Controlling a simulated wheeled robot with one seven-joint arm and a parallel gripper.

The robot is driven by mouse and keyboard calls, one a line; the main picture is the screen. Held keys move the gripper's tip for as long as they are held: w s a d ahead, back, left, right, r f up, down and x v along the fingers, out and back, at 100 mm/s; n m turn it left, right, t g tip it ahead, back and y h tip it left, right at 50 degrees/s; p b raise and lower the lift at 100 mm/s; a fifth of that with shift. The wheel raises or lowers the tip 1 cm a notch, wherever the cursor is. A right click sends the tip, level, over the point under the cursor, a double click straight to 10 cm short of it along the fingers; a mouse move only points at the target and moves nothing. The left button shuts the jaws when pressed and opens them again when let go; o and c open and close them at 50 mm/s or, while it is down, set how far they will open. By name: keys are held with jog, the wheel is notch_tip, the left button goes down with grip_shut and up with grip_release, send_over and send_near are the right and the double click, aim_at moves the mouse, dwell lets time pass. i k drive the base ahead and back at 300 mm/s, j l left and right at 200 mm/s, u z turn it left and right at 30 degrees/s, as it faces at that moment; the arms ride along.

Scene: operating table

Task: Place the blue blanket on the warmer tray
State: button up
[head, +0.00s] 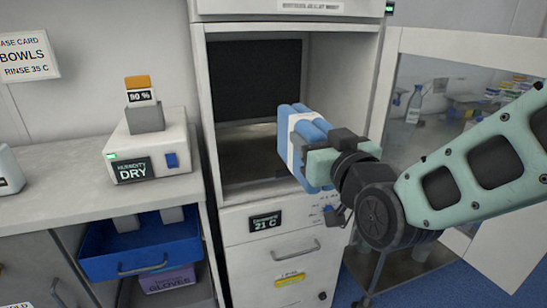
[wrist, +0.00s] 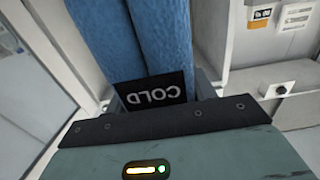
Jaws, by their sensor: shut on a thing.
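The blue blanket (head: 292,128) is a folded or rolled bundle with a white band. My gripper (head: 322,160) is shut on it and holds it in front of the open cabinet compartment, towards its right side. In the wrist view the blanket (wrist: 150,40) rises from the jaws as two blue rolls, with a black "COLD" tag (wrist: 155,91) at its base. The warmer cabinet (head: 203,110) is open. Its floor (head: 245,150) looks bare where visible; I cannot make out a separate tray. The blanket and gripper hide the compartment's right part.
The cabinet's glass door (head: 430,110) stands open at right, behind my arm. A display (head: 265,222) below the opening reads 21 C. At left, a counter (head: 60,200) holds a humidity box (head: 150,150) reading DRY. A blue drawer (head: 140,245) is pulled out below it.

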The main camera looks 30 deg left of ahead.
aim_at(262, 156)
jog(key=i+j, duration=0.2)
jog(key=j, duration=0.2)
jog(key=i+j, duration=0.45)
jog(key=j, duration=0.3)
